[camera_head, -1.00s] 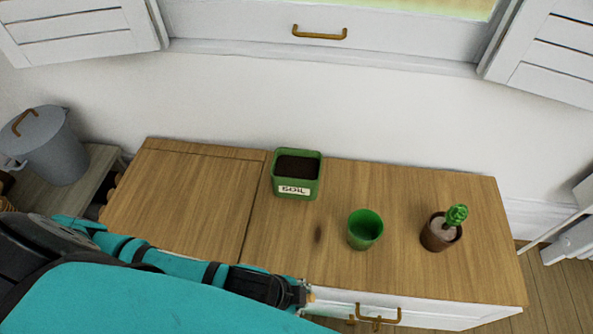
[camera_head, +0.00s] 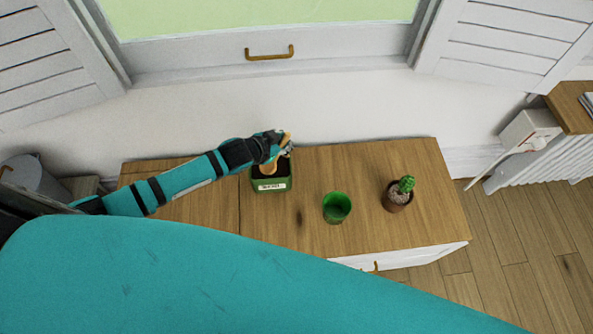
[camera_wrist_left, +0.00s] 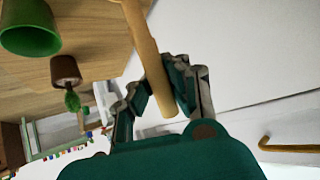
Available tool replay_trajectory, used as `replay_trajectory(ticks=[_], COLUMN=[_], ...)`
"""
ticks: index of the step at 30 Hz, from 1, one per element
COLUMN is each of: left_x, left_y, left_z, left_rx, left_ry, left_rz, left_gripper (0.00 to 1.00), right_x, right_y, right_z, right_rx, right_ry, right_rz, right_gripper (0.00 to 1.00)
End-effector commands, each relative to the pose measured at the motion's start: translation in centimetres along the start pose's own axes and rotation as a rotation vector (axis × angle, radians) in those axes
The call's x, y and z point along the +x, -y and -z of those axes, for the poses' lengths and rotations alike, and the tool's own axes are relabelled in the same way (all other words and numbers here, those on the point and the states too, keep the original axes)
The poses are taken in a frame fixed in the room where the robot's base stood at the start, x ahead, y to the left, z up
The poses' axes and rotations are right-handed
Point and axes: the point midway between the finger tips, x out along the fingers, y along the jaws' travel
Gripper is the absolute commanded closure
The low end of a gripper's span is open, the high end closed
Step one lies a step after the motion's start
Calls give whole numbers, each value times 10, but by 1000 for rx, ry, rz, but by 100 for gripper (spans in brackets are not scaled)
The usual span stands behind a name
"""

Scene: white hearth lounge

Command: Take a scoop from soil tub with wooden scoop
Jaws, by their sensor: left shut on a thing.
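The green soil tub (camera_head: 272,186), with a label on its front and dark soil inside, stands at the back of the wooden cabinet top. My left gripper (camera_head: 279,148) is over the tub, shut on the wooden scoop (camera_head: 268,169). The scoop points down into the tub's opening; its lower end is over or in the soil, and I cannot tell how deep. In the left wrist view the scoop's handle (camera_wrist_left: 147,55) runs between the fingers (camera_wrist_left: 160,90). The arm and hand hide the tub's back edge. My right gripper is not in view.
An empty-looking green pot (camera_head: 337,208) and a small potted cactus (camera_head: 398,194) stand to the right of the tub. The wall and window sill are close behind. The cabinet top (camera_head: 340,160) is clear between the tub and the cactus at the back.

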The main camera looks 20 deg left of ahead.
Motion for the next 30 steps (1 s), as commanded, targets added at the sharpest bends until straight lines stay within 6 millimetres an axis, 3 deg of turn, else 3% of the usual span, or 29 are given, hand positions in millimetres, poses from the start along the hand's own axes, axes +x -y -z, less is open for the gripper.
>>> replay_trajectory(ticks=[1, 3, 8, 17, 30], left_x=[-6, -6, -6, 2, 22], left_y=[14, 27, 42, 43, 38], left_z=[9, 12, 15, 8, -16], left_rx=[-22, -41, -61, -62, -62], left_ry=[-10, -24, -41, -45, -44], left_rz=[20, 42, 68, 72, 72], left_gripper=[100, 100, 100, 100, 100], right_x=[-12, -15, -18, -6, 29], right_y=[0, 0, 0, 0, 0], right_z=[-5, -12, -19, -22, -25], right_rx=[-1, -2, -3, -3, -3], right_ry=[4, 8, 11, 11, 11], right_rz=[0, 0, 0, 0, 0], right_gripper=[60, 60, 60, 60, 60])
